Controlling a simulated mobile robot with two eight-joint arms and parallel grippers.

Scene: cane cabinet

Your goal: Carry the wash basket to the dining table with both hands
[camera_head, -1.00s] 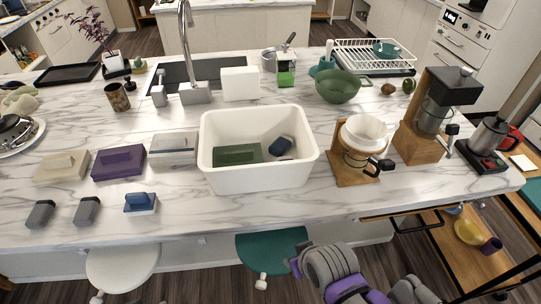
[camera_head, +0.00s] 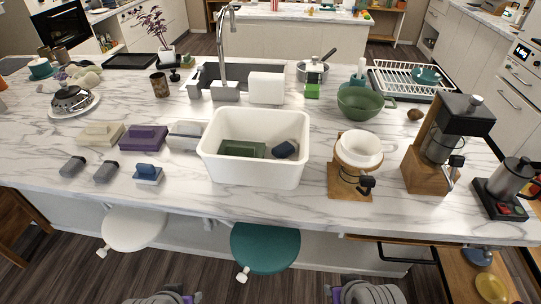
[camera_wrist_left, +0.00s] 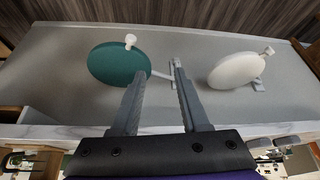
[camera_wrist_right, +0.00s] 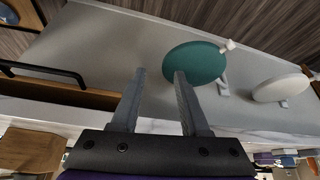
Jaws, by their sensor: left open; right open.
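The white wash basket (camera_head: 255,168) stands upright on the marble counter in the head view, near its front edge. A green item (camera_head: 240,149) and a dark blue item (camera_head: 285,149) lie inside it. My left gripper (camera_wrist_left: 174,68) is open and empty in the left wrist view, facing the counter's front panel and the stools. My right gripper (camera_wrist_right: 160,76) is open and empty in the right wrist view, facing the same panel. Both grippers are apart from the basket. Only parts of my arms show at the bottom of the head view. No dining table can be made out.
A coffee dripper on a wooden stand (camera_head: 352,165) is close to the basket's right, with a grinder (camera_head: 440,145) beyond. A white stool (camera_head: 134,228) and a teal stool (camera_head: 265,247) stand below the counter edge.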

